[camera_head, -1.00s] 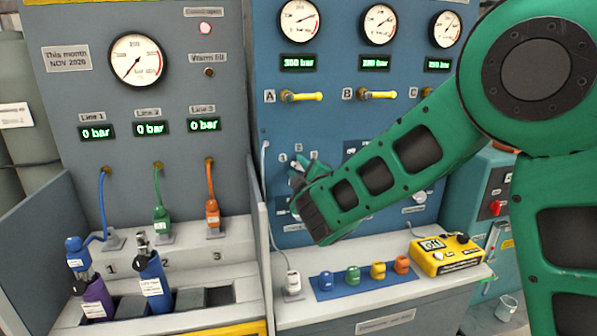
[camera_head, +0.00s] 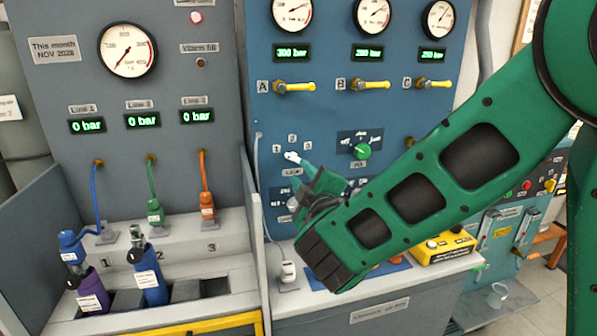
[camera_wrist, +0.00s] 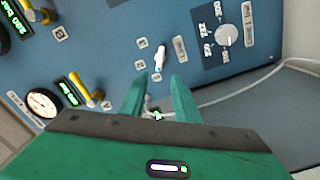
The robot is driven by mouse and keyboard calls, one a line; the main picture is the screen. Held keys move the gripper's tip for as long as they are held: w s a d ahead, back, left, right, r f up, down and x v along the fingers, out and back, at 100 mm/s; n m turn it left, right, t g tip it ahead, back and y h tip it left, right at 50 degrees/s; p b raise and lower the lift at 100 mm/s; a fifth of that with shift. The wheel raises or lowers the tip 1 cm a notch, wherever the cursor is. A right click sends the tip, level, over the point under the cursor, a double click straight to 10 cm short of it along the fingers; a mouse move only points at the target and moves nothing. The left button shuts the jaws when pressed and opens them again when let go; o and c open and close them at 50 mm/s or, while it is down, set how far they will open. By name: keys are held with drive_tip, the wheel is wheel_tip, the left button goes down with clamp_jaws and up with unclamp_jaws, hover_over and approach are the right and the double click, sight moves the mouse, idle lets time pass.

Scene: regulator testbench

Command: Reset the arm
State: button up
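My green arm crosses the right of the head view, bent down to the blue panel (camera_head: 330,60). My gripper (camera_head: 305,168) is close to a small white selector lever (camera_head: 291,156) marked 1, 2, 3. In the wrist view my gripper (camera_wrist: 158,88) shows two green fingers apart with nothing held between them. The white lever (camera_wrist: 160,58) stands just beyond the fingertips, roughly in line with the gap. Whether a finger touches it I cannot tell.
A green knob (camera_head: 362,151) is right of the lever. Yellow valve handles A (camera_head: 295,87), B (camera_head: 370,85) and C (camera_head: 434,84) sit above. A yellow device (camera_head: 443,247) lies on the ledge behind my arm. Blue (camera_head: 150,280) and purple (camera_head: 90,292) cylinders stand at left.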

drive_tip(key=shift+s+d, duration=0.1)
drive_tip(key=shift+s, duration=0.2)
drive_tip(key=w+d+f+m+g+h, duration=0.1)
drive_tip(key=d+f+m+h, duration=0.15)
drive_tip(key=d, duration=0.65)
drive_tip(key=w+d+f+m+g+h, duration=0.15)
drive_tip(key=d+m+h, duration=0.25)
drive_tip(key=d, duration=0.6)
drive_tip(key=s+d+f+m+g+h, duration=0.25)
drive_tip(key=s+d+m, duration=0.2)
drive_tip(key=d, duration=0.45)
drive_tip(key=s+d+f+m+g+h, duration=0.1)
drive_tip(key=s+d+f+m+g, duration=0.25)
drive_tip(key=d, duration=0.55)
drive_tip(key=s+d+f+m+g+y, duration=0.1)
drive_tip(key=s+d+m+g, duration=0.2)
drive_tip(key=s, duration=0.7)
drive_tip(key=s+d+f+m+g+y, duration=0.15)
drive_tip(key=s+d+g, duration=0.25)
drive_tip(key=s, duration=0.6)
drive_tip(key=s+a+m+g+y, duration=0.2)
drive_tip(key=s+a, duration=0.1)
drive_tip(key=s, duration=0.7)
drive_tip(key=shift+s+m+y, duration=0.35)
drive_tip(key=shift+s+m, duration=0.05)
